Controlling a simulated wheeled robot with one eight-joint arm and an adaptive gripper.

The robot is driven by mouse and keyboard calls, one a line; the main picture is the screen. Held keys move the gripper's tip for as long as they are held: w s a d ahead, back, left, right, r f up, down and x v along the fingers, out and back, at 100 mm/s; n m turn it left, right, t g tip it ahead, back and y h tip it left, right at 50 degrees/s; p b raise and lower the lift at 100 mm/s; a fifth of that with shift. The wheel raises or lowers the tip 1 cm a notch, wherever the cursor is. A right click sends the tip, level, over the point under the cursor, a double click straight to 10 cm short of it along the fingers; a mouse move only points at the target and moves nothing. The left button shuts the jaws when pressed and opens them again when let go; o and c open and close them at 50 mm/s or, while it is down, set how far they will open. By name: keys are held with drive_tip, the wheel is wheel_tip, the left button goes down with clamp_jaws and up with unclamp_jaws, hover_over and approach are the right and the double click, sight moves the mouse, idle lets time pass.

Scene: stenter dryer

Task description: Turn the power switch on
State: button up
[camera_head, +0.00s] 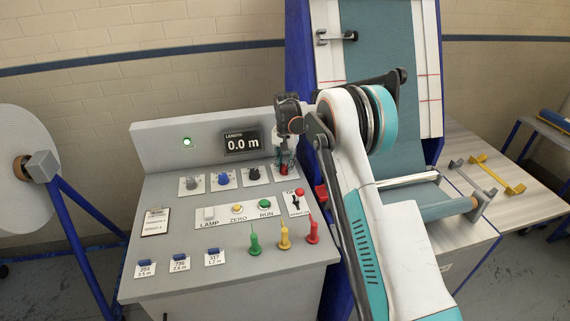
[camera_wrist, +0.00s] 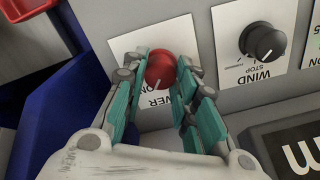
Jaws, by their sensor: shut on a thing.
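The power switch is a red knob (camera_wrist: 160,70) on a white label plate at the panel's right end. In the wrist view the label is partly covered, with "WER" and "ON" showing. My gripper (camera_wrist: 163,80) is shut on the red knob, with a teal finger on each side of it. In the head view my gripper (camera_head: 284,163) reaches down to the panel and the red knob (camera_head: 284,170) shows just below the fingers. A green lamp (camera_head: 187,142) is lit on the panel's back wall, and the display (camera_head: 242,143) reads 0.0 m.
A black WIND knob (camera_wrist: 262,41) sits beside the power switch.

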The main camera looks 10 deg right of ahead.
sight(286, 166)
drive_tip(key=shift+m, duration=0.5)
drive_tip(key=o, duration=1.1)
wheel_tip(286, 166, up, 12)
drive_tip(key=shift+d, duration=0.1)
